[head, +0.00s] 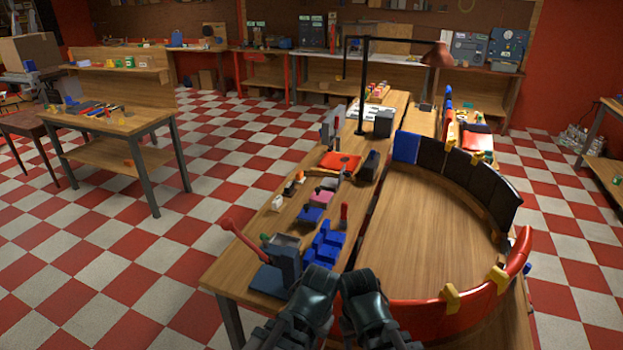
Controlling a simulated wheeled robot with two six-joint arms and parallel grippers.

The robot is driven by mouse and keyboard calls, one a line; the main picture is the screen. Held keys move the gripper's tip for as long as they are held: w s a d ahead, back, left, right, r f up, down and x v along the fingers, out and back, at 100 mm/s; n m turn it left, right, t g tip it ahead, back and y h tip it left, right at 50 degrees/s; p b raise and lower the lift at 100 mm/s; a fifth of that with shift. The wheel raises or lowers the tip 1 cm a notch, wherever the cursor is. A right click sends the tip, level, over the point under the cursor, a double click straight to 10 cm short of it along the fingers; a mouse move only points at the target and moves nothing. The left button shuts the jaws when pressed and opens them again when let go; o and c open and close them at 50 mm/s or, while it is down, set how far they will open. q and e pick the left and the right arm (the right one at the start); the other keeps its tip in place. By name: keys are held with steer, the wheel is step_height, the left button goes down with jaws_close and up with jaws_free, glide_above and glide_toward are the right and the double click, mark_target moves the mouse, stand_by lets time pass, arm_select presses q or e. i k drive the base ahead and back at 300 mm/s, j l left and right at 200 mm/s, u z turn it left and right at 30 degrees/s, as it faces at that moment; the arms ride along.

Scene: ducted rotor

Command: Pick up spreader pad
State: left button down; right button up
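I cannot tell for sure which part is the spreader pad; the small parts on the long wooden bench (222,272) are too small to name. Several blue blocks (325,247), a pink piece (321,198) and an orange-red plate (340,161) lie along its left side. My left gripper (318,284) and my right gripper (357,284) are dark and side by side at the bottom middle, over the bench's near end. Their fingertips cannot be made out, so whether they are open or shut does not show.
A curved duct wall of black panels (459,166) and red panels (422,316) with yellow clamps (498,277) rings the bench's right side. A side table (100,122) stands left; the checkered floor between is clear.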

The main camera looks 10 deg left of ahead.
mark_target(300, 178)
steer(key=j+u, duration=0.15)
steer(key=j, duration=0.2)
steer(key=i+j+u, duration=0.2)
steer(key=j, duration=0.15)
steer(key=i+j+u, duration=0.25)
steer(key=j+u, duration=0.2)
steer(key=i+j+u, duration=0.4)
steer(key=j, duration=0.2)
steer(key=i+j+u, duration=0.25)
steer(key=j+u, duration=0.2)
steer(key=i+j+u, duration=0.1)
steer(key=i, duration=0.35)
steer(key=i+j, duration=0.15)
steer(key=i, duration=0.35)
steer(key=i+l+z, duration=0.1)
steer(key=i+z, duration=0.7)
steer(key=i+j+z, duration=0.25)
steer(key=i+z, duration=0.15)
steer(key=i+l+z, duration=0.15)
steer(key=i+z, duration=0.6)
steer(key=z, duration=0.25)
steer(key=i+j+z, duration=0.15)
steer(key=i+z, duration=0.35)
steer(key=i+j+z, duration=0.25)
steer(key=z, duration=0.25)
steer(key=i+j+z, duration=0.2)
steer(key=z, duration=0.25)
steer(key=i+j+z, duration=0.6)
steer(key=z, duration=0.25)
